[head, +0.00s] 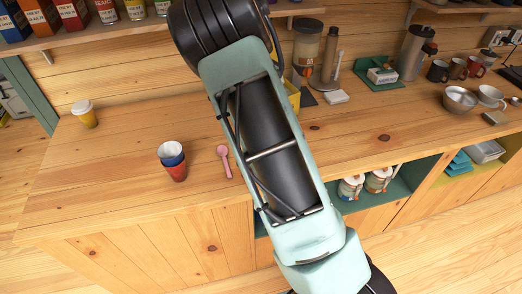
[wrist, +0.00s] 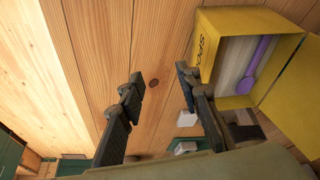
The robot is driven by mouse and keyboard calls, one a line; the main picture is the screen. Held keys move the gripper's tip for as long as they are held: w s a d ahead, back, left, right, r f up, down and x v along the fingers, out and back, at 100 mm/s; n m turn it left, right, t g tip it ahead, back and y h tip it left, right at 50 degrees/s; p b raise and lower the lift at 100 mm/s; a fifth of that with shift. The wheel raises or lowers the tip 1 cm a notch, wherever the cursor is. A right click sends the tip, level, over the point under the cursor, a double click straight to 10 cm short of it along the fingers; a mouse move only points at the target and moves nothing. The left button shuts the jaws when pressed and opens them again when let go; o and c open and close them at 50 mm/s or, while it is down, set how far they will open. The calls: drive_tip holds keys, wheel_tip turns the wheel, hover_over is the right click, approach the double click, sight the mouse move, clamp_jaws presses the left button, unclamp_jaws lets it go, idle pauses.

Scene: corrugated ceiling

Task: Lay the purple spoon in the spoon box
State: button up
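The purple spoon (wrist: 258,60) lies inside the yellow spoon box (wrist: 255,18), seen in the wrist view at the upper right. It rests against a pale inner surface of the box, with its bowl end lower and its handle running up. The box's front carries partly hidden lettering, and a yellow flap stands out at its right. My gripper (wrist: 160,92) is open and empty, its two fingers apart, with the right finger close beside the box. In the head view my arm hides the gripper and most of the box (head: 293,95); the purple spoon is not visible there.
A pink spoon (head: 224,160) and stacked cups (head: 172,160) lie left of my arm on the wooden counter (head: 120,150). A lidded cup (head: 84,113) stands farther left. A grinder (head: 307,50), a green tray (head: 375,72), mugs and a metal bowl (head: 460,100) stand right.

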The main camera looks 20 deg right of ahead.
drive_tip(key=s+a+f+n+t+y+b, duration=0.2)
drive_tip(key=s+a+f+n+y+b, duration=0.1)
drive_tip(key=s+a+n, duration=0.6)
drive_tip(key=shift+s+f+n+b, duration=0.3)
drive_tip(key=shift+s+n+b, duration=0.15)
drive_tip(key=shift+s+n, duration=0.5)
